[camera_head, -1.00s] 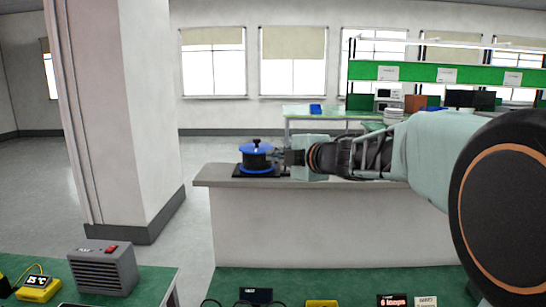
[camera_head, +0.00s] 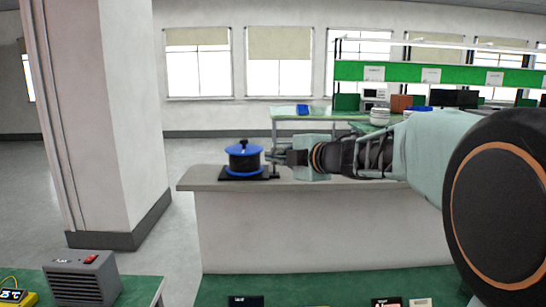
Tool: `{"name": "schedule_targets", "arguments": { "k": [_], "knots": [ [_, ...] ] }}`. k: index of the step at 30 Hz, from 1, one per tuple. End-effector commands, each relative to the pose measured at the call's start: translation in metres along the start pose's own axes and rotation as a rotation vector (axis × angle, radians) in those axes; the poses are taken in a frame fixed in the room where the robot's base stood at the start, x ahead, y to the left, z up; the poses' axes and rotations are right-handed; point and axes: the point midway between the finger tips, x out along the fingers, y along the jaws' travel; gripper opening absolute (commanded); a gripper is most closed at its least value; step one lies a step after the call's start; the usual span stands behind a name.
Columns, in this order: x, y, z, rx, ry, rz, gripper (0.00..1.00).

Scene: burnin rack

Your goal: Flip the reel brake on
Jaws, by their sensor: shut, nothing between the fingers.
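The reel (camera_head: 244,160) is a dark drum with blue rims and a black knob on top. It stands upright on a flat black base (camera_head: 262,176) near the left end of a grey counter. A small dark upright piece (camera_head: 276,171) shows at the base's right side; whether it is the brake lever, and how it is set, is too small to tell. My gripper (camera_head: 270,157) reaches in from the right at about the drum's height. Its fingers are shut and empty, just right of the drum and above the small upright piece. Contact cannot be made out.
The counter top (camera_head: 215,179) is bare left of the reel. A white pillar (camera_head: 125,120) stands at left. A grey box with a red switch (camera_head: 82,278) sits on a green bench in front. A workbench with green shelving (camera_head: 450,75) is behind.

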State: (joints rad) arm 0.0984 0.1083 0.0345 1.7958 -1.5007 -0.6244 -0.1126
Motion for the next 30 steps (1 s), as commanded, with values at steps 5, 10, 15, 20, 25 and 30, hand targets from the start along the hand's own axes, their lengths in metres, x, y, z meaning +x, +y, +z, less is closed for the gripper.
{"name": "schedule_targets", "arguments": {
  "k": [5, 10, 15, 20, 25, 30],
  "knots": [
    [0.002, 0.004, 0.001, 0.001, 0.0, 0.0, 0.0],
    [0.003, 0.006, 0.002, 0.0, 0.0, 0.0, 0.0],
    [0.004, 0.008, 0.002, 0.0, 0.0, -0.001, 0.0],
    [0.005, 0.011, 0.003, 0.0, 0.0, 0.0, 0.0],
    [0.009, 0.017, 0.005, 0.001, 0.0, -0.001, 0.0],
    [0.015, 0.026, 0.01, 0.001, 0.0, -0.001, 0.0]
  ]
}}
